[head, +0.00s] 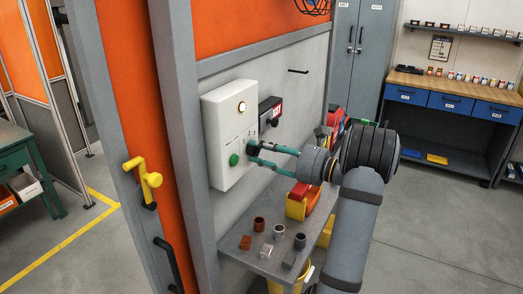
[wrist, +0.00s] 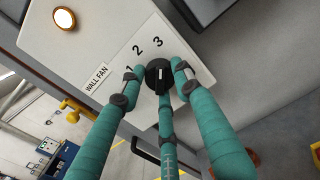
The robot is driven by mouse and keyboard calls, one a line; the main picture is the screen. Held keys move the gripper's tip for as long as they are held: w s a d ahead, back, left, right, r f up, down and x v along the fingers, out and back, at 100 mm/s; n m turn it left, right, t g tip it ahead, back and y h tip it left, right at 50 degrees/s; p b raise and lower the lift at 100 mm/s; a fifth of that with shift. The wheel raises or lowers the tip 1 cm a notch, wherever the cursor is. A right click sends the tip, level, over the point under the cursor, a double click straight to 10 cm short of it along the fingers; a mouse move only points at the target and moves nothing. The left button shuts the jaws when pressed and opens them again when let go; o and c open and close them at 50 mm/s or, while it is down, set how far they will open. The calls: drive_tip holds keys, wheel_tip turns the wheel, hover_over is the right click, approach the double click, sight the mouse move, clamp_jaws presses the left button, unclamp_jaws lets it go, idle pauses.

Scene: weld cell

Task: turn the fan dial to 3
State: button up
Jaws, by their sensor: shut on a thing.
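The fan dial (wrist: 158,78) is a round black knob on a white control box (head: 224,130), marked WALL FAN with the numbers 1, 2 and 3 around it. In the wrist view a short white mark on the knob points upward, roughly toward the 3; its exact alignment is hard to tell. In the head view the fingers mostly hide the dial.
A yellow handle (head: 148,180) stands out at left.

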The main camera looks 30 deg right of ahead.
drive_tip(key=o, duration=1.2)
drive_tip(key=shift+c, duration=0.2)
drive_tip(key=v, duration=1.2)
drive_tip(key=shift+w, duration=0.1)
drive_tip(key=x, duration=1.2)
